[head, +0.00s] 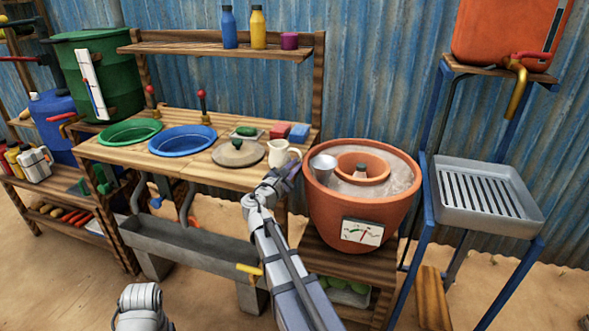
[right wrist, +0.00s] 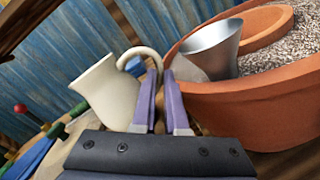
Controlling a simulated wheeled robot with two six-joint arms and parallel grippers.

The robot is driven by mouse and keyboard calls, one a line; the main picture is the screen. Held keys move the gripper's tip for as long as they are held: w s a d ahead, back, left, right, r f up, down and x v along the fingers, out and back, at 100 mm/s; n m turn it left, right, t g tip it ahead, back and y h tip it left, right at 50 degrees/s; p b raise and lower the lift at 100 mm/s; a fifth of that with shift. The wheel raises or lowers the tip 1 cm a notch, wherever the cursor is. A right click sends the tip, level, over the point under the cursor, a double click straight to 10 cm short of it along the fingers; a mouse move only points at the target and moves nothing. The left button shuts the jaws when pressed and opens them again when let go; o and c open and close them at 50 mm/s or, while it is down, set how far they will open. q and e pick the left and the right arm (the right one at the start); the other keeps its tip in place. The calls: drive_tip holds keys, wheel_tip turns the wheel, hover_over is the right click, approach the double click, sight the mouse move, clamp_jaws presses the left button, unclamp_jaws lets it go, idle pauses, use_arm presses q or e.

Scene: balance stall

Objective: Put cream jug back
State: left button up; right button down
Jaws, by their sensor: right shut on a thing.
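The cream jug (head: 281,154) is at the right end of the wooden counter (head: 110,154), beside a round lid. My right gripper (head: 285,178) is at the jug's right side. In the right wrist view the jug (right wrist: 110,92) looks tilted, and its curved handle runs in between the purple fingers of the gripper (right wrist: 161,85), which is shut on it. I cannot tell whether the jug's base touches the counter. My left gripper is not in view.
A terracotta pot (head: 350,208) with a grey sandy fill and a metal cup (head: 322,166) stands close to the right of my gripper. The lid (head: 238,154), blue basin (head: 182,139) and red block (head: 280,130) sit on the counter. A shelf (head: 215,47) is above.

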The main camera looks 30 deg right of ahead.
drive_tip(key=shift+f, duration=0.15)
drive_tip(key=c, duration=1.4)
unclamp_jaws()
drive_tip(key=o, duration=0.5)
drive_tip(key=shift+c, duration=0.2)
drive_tip(key=shift+r, duration=0.3)
drive_tip(key=v, duration=1.2)
drive_tip(key=shift+f, duration=0.1)
